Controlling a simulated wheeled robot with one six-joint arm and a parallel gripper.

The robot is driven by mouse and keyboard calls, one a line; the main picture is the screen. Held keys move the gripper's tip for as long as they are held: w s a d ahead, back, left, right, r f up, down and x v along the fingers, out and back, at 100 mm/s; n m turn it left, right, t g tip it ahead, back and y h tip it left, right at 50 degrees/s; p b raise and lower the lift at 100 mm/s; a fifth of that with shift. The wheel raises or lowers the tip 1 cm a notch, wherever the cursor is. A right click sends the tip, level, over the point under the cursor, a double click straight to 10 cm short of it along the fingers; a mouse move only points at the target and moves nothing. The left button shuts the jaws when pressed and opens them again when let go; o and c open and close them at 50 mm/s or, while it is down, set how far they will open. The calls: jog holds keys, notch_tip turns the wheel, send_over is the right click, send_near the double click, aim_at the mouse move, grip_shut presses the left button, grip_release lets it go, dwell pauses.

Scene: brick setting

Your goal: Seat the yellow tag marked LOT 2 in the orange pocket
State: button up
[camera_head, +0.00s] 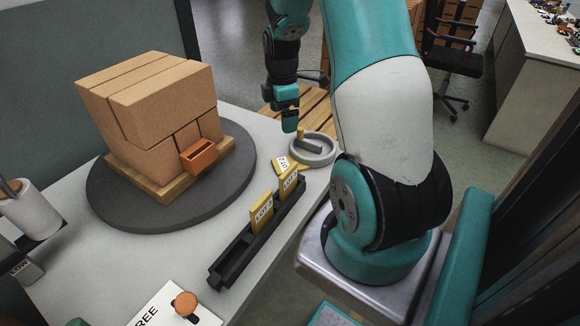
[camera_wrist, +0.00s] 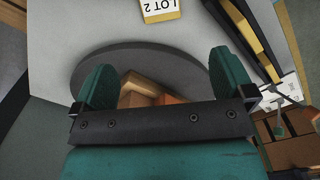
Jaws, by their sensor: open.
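The yellow tag with a white label (camera_head: 281,164) lies on the light table, beside the far end of a black rack. In the wrist view a yellow tag reading LOT 2 (camera_wrist: 160,10) is cut by the top edge. The orange pocket (camera_head: 199,157) is a small open-topped box on the front of the stacked cartons, and looks empty. My gripper (camera_head: 289,122) hangs above the table's far edge, apart from the tag. In the wrist view my gripper (camera_wrist: 163,85) has its teal fingers wide apart with nothing held between them.
The cartons (camera_head: 150,95) stand on a dark round turntable (camera_head: 110,205). The black rack (camera_head: 232,262) holds upright yellow tags (camera_head: 262,213). A grey round dish (camera_head: 325,157) stands close by the lying tag.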

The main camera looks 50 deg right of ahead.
send_over(282, 165)
jog(key=f, duration=1)
jog(key=shift+s+d+f, duration=0.15)
jog(key=shift+d+f, duration=0.05)
jog(key=shift+w+a+f, duration=0.1)
jog(key=shift+f, duration=1.35)
jog(key=shift+w+f, duration=0.1)
jog(key=shift+f, duration=1.35)
jog(key=c, duration=1)
jog(key=shift+r, duration=0.15)
